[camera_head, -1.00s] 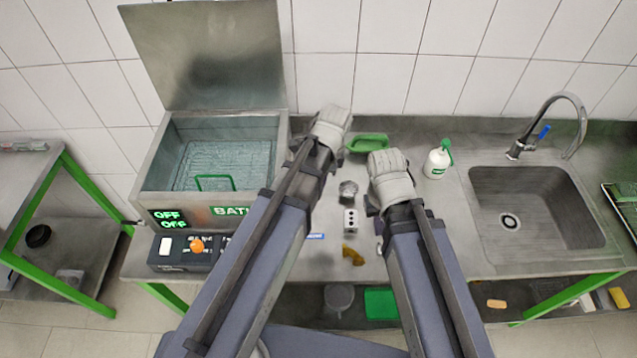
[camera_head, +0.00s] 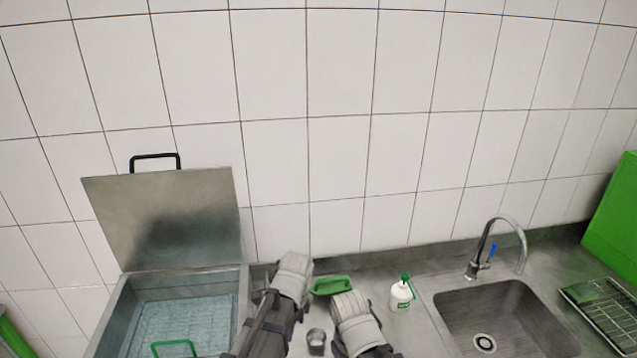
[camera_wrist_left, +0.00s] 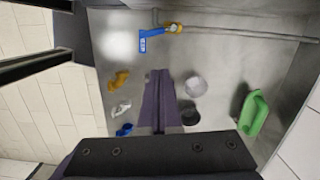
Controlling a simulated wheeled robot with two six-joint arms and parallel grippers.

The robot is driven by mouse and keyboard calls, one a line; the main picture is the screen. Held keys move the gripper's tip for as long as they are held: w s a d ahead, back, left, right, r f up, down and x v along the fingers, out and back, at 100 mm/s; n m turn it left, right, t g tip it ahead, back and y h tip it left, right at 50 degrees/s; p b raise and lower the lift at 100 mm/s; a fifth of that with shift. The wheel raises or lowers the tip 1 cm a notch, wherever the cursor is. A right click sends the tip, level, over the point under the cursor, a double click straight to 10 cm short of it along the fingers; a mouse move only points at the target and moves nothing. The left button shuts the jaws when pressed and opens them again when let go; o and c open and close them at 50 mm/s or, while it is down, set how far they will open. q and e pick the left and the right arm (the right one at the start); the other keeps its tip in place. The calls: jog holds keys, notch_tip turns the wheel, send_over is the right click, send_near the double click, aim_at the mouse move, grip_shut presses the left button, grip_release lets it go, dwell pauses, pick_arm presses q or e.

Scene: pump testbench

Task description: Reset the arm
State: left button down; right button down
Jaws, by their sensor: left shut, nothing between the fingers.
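My left arm comes in from the left in the head view, and its pale grey wrist end (camera_head: 292,274) is over the worktop beside the bath. Its fingers are hidden there. In the left wrist view the left gripper (camera_wrist_left: 160,76) has its dark fingers together, empty, above the metal worktop. My right arm's pale grey end (camera_head: 354,318) is to the right of the left one, apart from it. The right fingers are hidden, so their opening does not show.
The open bath (camera_head: 110,322) stands left, its lid (camera_head: 165,215) raised. A green tray (camera_head: 331,286), metal cup (camera_head: 316,340) and white bottle (camera_head: 401,297) are near my grippers. The sink (camera_head: 490,300) is right. Small coloured pieces (camera_wrist_left: 119,80) and a blue item (camera_wrist_left: 151,38) lie below.

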pick_arm(q)
jog(key=s+d+f+n+b, duration=0.4)
jog(key=s+f+n+b, duration=0.6)
jog(key=f, duration=0.1)
jog(key=shift+f, duration=0.25)
jog(key=shift+s, duration=0.1)
